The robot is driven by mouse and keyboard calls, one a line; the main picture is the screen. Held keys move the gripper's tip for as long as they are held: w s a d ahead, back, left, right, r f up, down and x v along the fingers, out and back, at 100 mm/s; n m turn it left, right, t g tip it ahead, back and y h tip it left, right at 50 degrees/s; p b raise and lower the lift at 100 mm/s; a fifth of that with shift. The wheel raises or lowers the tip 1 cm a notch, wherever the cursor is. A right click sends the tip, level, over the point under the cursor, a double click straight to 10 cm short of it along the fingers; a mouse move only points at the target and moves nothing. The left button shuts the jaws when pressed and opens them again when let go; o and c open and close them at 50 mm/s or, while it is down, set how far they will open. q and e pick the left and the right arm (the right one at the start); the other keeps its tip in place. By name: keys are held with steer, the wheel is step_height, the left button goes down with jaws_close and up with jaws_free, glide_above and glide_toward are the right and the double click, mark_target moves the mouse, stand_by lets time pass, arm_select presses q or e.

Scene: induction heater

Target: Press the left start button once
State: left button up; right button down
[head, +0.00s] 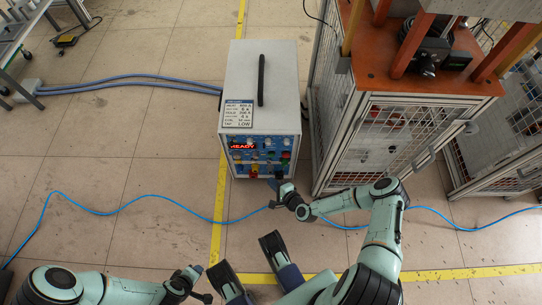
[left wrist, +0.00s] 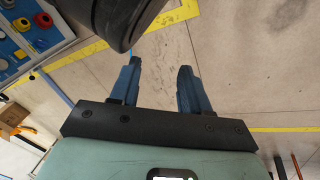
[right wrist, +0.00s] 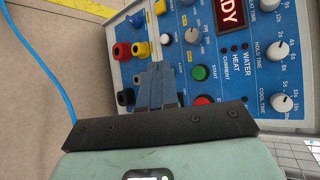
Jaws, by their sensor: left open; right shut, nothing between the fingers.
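The induction heater (head: 262,85) is a white box with a blue control panel facing me. In the right wrist view a green button (right wrist: 201,73) marked START sits on the panel, with a red button (right wrist: 203,100) close by, partly hidden. My right gripper (right wrist: 162,66) is shut and empty, its fingertips in front of the panel, left of the green button in that view. I cannot tell whether they touch the panel. In the head view my right gripper (head: 273,185) is at the panel's lower edge. My left gripper (left wrist: 159,68) is open and empty, low and away from the panel.
Coloured sockets (right wrist: 139,49) and white knobs (right wrist: 281,103) surround the button. A caged stand with an orange top (head: 370,60) is right of the heater. A blue cable (head: 130,203) crosses the floor. Open floor lies to the left.

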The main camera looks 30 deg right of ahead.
mark_target(272, 155)
arm_select(q)
steer(key=s+a+f+g+b, duration=0.1)
steer(key=s+f+g+b, duration=0.2)
steer(key=s+f, duration=0.3)
steer(key=shift+s+n+b, duration=0.3)
steer(key=shift+s+b, duration=0.15)
steer(key=shift+s, duration=0.5)
arm_select(e)
steer(key=w+d, duration=0.4)
steer(key=w, duration=0.3)
steer(key=shift+d, duration=0.2)
steer(key=shift+w, duration=0.1)
arm_select(q)
steer(key=shift+f, duration=0.2)
arm_select(e)
steer(key=shift+w, duration=0.1)
arm_select(q)
steer(key=shift+w+f+b, duration=0.1)
steer(key=shift+f+b, duration=0.1)
steer(key=shift+b, duration=0.2)
arm_select(e)
steer(key=shift+w+d, duration=0.2)
steer(key=shift+w, duration=0.05)
